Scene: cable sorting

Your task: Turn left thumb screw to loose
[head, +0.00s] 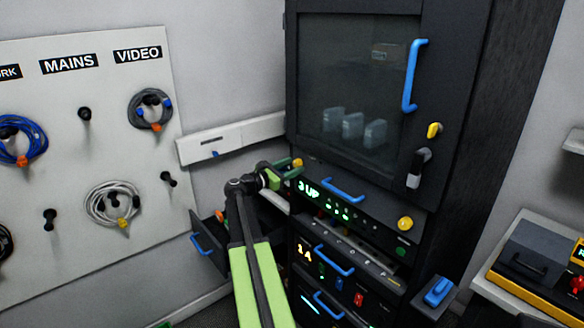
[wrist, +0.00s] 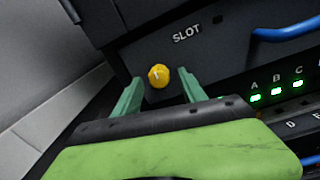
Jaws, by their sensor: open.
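The left thumb screw (wrist: 158,76) is a yellow knob at the left end of the dark rack unit's front panel, left of the word SLOT. In the head view the left thumb screw (head: 298,162) shows just past my fingertips. My gripper (wrist: 160,88) is open, with one green finger on each side of the screw in the picture. I cannot tell whether the fingers reach fully around it; no contact shows. In the head view my gripper (head: 285,170) is at the unit's left end. The right thumb screw (head: 405,223) is yellow, at the panel's other end.
A blue handle (head: 342,190) sits on the unit's panel, and lit green indicators (wrist: 276,91) are right of my gripper. A glass-door cabinet (head: 355,80) is above. An open drawer (head: 215,240) juts out at lower left. Cables hang on the white board (head: 60,190).

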